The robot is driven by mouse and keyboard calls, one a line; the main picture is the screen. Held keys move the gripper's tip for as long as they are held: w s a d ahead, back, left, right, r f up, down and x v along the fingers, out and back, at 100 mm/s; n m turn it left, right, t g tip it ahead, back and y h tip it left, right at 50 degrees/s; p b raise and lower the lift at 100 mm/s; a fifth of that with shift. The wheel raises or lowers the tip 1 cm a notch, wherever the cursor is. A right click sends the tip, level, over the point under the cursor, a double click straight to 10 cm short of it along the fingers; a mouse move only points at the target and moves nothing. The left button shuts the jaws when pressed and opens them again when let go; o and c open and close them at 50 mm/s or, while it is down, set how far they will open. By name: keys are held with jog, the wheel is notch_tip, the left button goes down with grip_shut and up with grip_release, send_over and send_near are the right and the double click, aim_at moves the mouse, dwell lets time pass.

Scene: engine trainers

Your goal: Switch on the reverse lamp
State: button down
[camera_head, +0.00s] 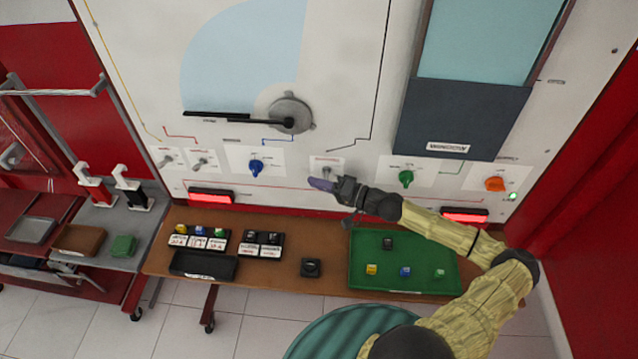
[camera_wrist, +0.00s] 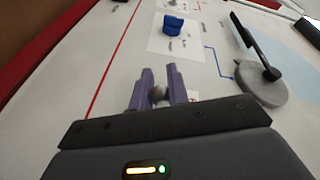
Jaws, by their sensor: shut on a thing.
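My gripper (camera_head: 318,184) with purple fingers is at a small white switch plate (camera_head: 325,165) low on the middle of the white panel. In the wrist view the fingers (camera_wrist: 160,88) stand on both sides of a small round grey switch tip (camera_wrist: 158,94) and are shut on it. The fingers and wrist hide most of this switch, so I cannot tell which way its lever points. The plate's label is too small to read. Which lamp is the reverse lamp cannot be told from the labels.
Left of my gripper are a blue knob (camera_head: 256,167) and two toggle switches (camera_head: 203,163). Right are green (camera_head: 405,178) and orange (camera_head: 495,184) knobs. Red lamps (camera_head: 211,196) (camera_head: 464,216) glow. A brown bench (camera_head: 330,285) with a green tray (camera_head: 448,284) stands below.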

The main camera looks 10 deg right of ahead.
jog(key=shift+r+m+g+h+p, duration=0.15)
jog(key=shift+r+m+g+p, duration=0.4)
jog(key=shift+m, duration=0.6)
jog(key=shift+r+m+g+h+p, duration=0.2)
jog(key=shift+r+m+g+p, duration=0.4)
jog(key=shift+m, duration=0.6)
jog(key=shift+r+m+g+h+p, duration=0.15)
jog(key=shift+r+m+g+p, duration=0.15)
jog(key=shift+m+p, duration=0.65)
jog(key=shift+m, duration=0.3)
jog(key=c, duration=1.3)
grip_release()
jog(key=shift+c, duration=0.2)
jog(key=shift+d+b, duration=0.1)
jog(key=shift+b, duration=0.2)
jog(key=b+v, duration=0.4)
jog(key=v, duration=1.3)
